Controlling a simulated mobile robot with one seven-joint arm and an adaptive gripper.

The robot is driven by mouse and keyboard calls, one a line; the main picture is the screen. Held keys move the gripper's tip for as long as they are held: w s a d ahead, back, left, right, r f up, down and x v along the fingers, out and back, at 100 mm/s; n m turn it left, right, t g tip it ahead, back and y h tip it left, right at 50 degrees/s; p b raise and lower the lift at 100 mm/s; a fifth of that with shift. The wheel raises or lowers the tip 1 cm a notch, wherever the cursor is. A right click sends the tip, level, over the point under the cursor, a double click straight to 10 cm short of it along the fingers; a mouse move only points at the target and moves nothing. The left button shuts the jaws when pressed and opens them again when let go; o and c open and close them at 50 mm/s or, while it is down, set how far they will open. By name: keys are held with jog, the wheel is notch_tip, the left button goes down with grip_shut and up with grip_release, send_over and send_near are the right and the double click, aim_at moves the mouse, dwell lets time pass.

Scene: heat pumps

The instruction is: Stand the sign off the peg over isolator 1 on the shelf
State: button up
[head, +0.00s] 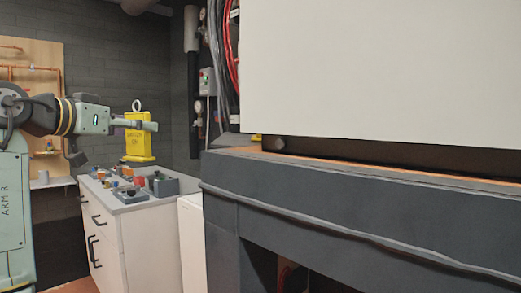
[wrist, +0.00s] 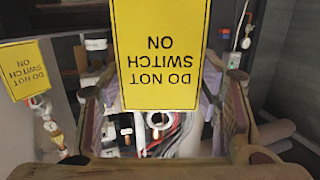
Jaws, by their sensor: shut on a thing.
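A yellow "DO NOT SWITCH ON" sign (head: 138,146) with a ring at its top hangs upright in my gripper (head: 148,126), in the air above the white cabinet. In the wrist view the sign (wrist: 160,55) appears upside down between the two fingers of my gripper (wrist: 165,115). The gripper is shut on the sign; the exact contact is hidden. A second, similar yellow sign (wrist: 28,72) shows at the left of the wrist view. I cannot tell which fitting is isolator 1 or make out its peg.
The white cabinet (head: 133,222) bears several tools and small boxes. A dark bench (head: 350,215) and a large pale panel (head: 380,70) fill the right side. Cables and pipes run up the back wall.

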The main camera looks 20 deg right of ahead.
jog(key=s+d+r+m+g+h+b, duration=0.1)
jog(key=s+d+r, duration=0.15)
jog(key=s, duration=0.55)
jog(key=s+d+r+m+g+h, duration=0.15)
jog(key=s+r, duration=0.25)
jog(key=s, duration=0.4)
jog(key=s+d+r+m+g+b, duration=0.1)
jog(key=s+d+r+g, duration=0.15)
jog(key=s, duration=0.55)
jog(key=shift+t, duration=0.3)
jog(key=shift+w+d+f+p, duration=0.2)
jog(key=shift+w+d+f, duration=0.55)
jog(key=shift+w+d, duration=1.05)
jog(key=shift+w+d+f+p, duration=0.2)
jog(key=shift+w+d+f, duration=0.5)
jog(key=shift+w+d, duration=1.15)
jog(key=shift+w+d+f+p, duration=0.2)
jog(key=shift+w+d+f, duration=0.55)
jog(key=shift+w+d, duration=1.05)
jog(key=shift+s+d, duration=0.15)
jog(key=shift+s, duration=0.05)
jog(key=shift+f, duration=0.2)
jog(key=o, duration=0.9)
